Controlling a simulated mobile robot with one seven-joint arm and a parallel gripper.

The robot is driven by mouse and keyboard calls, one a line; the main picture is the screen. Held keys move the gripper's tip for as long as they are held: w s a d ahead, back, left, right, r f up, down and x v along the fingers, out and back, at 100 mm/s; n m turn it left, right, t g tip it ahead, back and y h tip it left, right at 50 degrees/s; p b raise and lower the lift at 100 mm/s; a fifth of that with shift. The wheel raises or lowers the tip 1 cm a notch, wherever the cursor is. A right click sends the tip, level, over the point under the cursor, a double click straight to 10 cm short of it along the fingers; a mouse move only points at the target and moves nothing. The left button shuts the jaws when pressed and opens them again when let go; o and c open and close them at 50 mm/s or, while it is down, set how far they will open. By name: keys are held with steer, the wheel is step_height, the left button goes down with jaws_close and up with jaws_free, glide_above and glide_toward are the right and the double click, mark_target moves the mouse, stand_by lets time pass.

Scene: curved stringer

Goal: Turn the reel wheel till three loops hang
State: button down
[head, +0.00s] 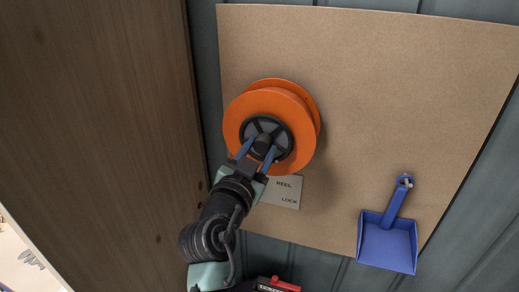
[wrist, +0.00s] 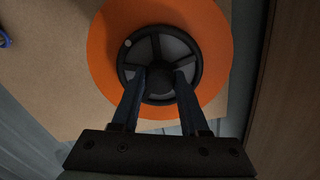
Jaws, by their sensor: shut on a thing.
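The orange reel (head: 292,104) is mounted on a tan board in the head view. Its dark spoked wheel (head: 284,129) with a central knob faces me. In the wrist view the reel (wrist: 110,60) fills the upper middle, and the wheel (wrist: 159,33) shows a small pale dot at its upper left. My gripper (head: 262,152) is at the wheel's centre, its two blue fingers shut on the dark knob (wrist: 159,80). My gripper also shows in the wrist view (wrist: 160,82). No hanging loops show in either view.
A plate (head: 287,192) lettered "REEL LOCK" sits on the board (head: 370,110) below the reel, partly behind my arm. A blue dustpan (head: 390,240) hangs at lower right. A brown wooden panel (head: 95,120) stands close on the left. The board right of the reel is clear.

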steer(key=shift+n, duration=0.3)
steer(key=n, duration=0.5)
steer(key=shift+n, duration=0.3)
steer(key=n+p, duration=0.1)
steer(key=n, duration=0.5)
steer(key=shift+d+r, duration=0.1)
steer(key=n+p, duration=0.3)
steer(key=n, duration=0.3)
steer(key=shift+r+n, duration=0.1)
steer(key=shift+n, duration=0.2)
steer(key=n+p, duration=0.3)
steer(key=n, duration=0.2)
steer(key=shift+n, duration=0.4)
steer(key=shift+p, duration=0.35)
steer(key=shift+c, duration=2.1)
jaws_free()
steer(key=shift+s, duration=0.1)
